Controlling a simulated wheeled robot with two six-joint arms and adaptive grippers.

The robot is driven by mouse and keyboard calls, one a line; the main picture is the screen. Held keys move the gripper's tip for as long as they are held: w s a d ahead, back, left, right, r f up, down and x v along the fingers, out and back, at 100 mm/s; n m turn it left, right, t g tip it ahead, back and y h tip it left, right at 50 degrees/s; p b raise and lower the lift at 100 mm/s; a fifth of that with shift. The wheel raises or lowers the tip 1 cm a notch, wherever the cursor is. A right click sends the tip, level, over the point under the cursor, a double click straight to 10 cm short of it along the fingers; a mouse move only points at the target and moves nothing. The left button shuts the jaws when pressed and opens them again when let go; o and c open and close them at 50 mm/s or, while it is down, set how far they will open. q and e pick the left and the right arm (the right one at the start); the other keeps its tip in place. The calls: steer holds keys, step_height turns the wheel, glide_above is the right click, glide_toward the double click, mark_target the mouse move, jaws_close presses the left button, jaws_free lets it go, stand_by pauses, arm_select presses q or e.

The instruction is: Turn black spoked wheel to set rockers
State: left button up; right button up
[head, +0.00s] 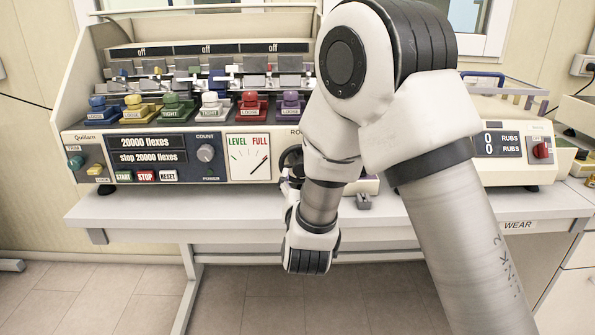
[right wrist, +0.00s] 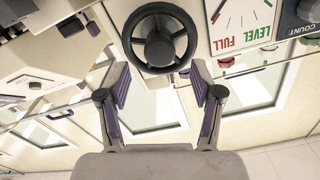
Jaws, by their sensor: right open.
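The black spoked wheel (right wrist: 159,48) is at the top middle of the right wrist view, facing the camera, with its round hub and rim in sight. In the head view only the left part of the wheel (head: 289,160) shows beside my right arm. My right gripper (right wrist: 160,80) is open and empty, its two fingers spread just below the wheel's rim in the right wrist view; I cannot tell whether they touch it. In the head view the gripper is mostly hidden by my arm. My left gripper is out of view.
A row of coloured clamps (head: 212,108) stands above the panel, under "off" displays. The rubbing machine (head: 505,146) stands at right. The table's front edge (head: 140,222) is clear at left.

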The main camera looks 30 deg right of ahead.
steer(key=x, duration=0.5)
steer(key=shift+w+d+p, duration=0.15)
steer(key=shift+p, duration=0.15)
steer(key=shift+f, duration=0.1)
steer(key=shift+c, duration=1)
steer(key=c, duration=0.9)
steer(key=shift+n, duration=0.3)
steer(key=shift+c, duration=0.2)
